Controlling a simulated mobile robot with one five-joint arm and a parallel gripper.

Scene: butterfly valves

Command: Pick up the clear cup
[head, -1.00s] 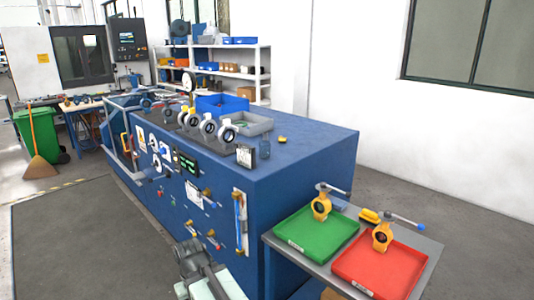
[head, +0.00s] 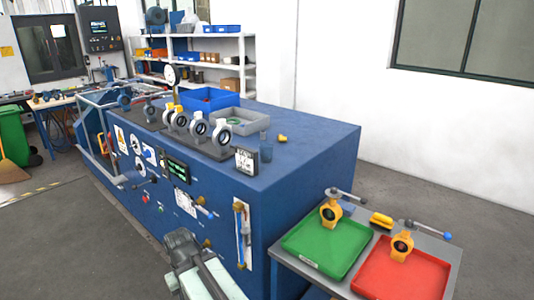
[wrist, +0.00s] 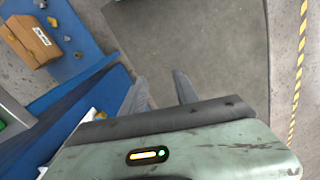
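The clear cup (head: 265,148) looks like a small see-through bluish tumbler. It stands upright on top of the blue test bench (head: 308,150), just right of a small dark display with white markings (head: 245,161). My gripper (wrist: 160,92) shows in the wrist view with its two dark fingers apart and nothing between them, over grey floor. In the head view my arm is low in front of the bench, well below and apart from the cup. The cup is not visible in the wrist view.
Butterfly valves (head: 198,130) line the bench top, with a blue bin (head: 208,100) and a grey tray (head: 240,128) behind. A yellow piece (head: 282,138) lies right of the cup. A side table at right bears a green tray (head: 322,252) and a red tray (head: 400,280) with valves.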

